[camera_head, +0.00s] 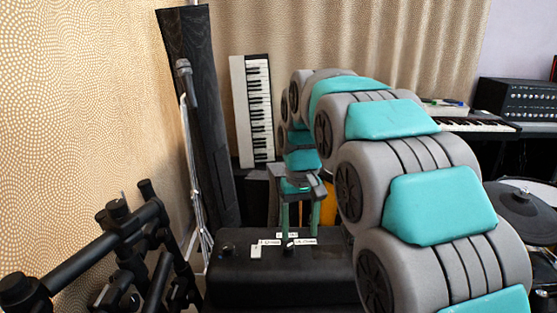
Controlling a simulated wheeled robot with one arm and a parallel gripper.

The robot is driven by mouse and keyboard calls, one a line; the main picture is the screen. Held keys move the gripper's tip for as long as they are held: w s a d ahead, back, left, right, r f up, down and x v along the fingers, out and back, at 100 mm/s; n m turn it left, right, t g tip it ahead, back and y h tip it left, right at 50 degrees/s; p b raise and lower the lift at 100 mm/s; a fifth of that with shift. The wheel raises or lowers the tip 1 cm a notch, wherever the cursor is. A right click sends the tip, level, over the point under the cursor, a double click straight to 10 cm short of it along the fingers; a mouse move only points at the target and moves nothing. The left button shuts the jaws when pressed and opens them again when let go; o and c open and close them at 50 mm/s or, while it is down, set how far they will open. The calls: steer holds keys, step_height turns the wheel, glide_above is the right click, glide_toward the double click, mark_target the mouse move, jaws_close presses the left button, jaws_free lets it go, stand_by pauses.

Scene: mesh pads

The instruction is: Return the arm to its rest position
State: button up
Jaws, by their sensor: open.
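My arm (437,205), grey with teal panels, reaches from the lower right forward and curves down at its far end. My gripper (299,225) points down above the top of a black box (280,275). Its two teal fingers are apart, with nothing seen held between them. Small white labelled pieces and dark knobs lie on the box top around the fingertips. I cannot tell whether the fingertips touch the box.
A black stand (118,235) is at the lower left, with a microphone stand (195,170) behind it. A white keyboard (257,110) stands upright at the back. Drum pads (525,207), another keyboard (475,124) and an amplifier (520,101) are on the right.

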steer(key=s+d+f, duration=0.3)
steer(key=s, duration=0.8)
steer(key=s+d+f+m+g, duration=0.1)
steer(key=s+d+f, duration=0.2)
steer(key=s, duration=0.8)
steer(key=s+d+f+m, duration=0.1)
steer(key=s+d+f, duration=0.2)
steer(key=s, duration=0.8)
steer(key=shift+s+d+f+g, duration=0.15)
steer(key=shift+s+f+g, duration=0.05)
steer(key=shift+s+g, duration=0.1)
